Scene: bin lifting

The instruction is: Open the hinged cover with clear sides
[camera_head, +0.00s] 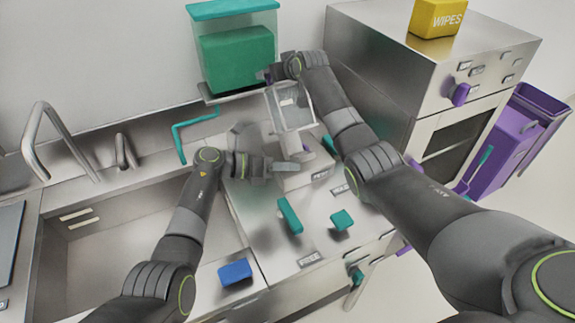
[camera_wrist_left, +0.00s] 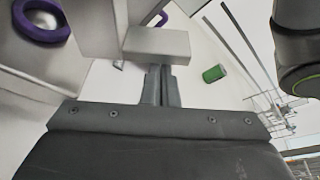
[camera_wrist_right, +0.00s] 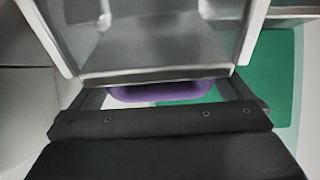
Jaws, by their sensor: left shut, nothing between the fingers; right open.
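The cover with clear sides (camera_head: 291,106) has a pale frame and stands raised and tilted above a small grey device (camera_head: 303,176) on the steel counter. My right gripper (camera_head: 268,74) is at its upper end. In the right wrist view the cover's frame (camera_wrist_right: 155,75) fills the space in front of the open fingers (camera_wrist_right: 165,93); I cannot tell whether they touch it. My left gripper (camera_head: 296,167) is shut and empty beside the device, below the cover. In the left wrist view its closed fingers (camera_wrist_left: 160,85) are close to a pale block (camera_wrist_left: 157,44). The hinge is hidden.
A teal-lidded clear container (camera_head: 235,50) sits on a shelf behind. A steel machine with a yellow wipes box (camera_head: 437,17) stands right of my right arm. A sink (camera_head: 120,235) lies left. Teal pieces (camera_head: 290,215) and a blue block (camera_head: 235,272) lie on the front counter.

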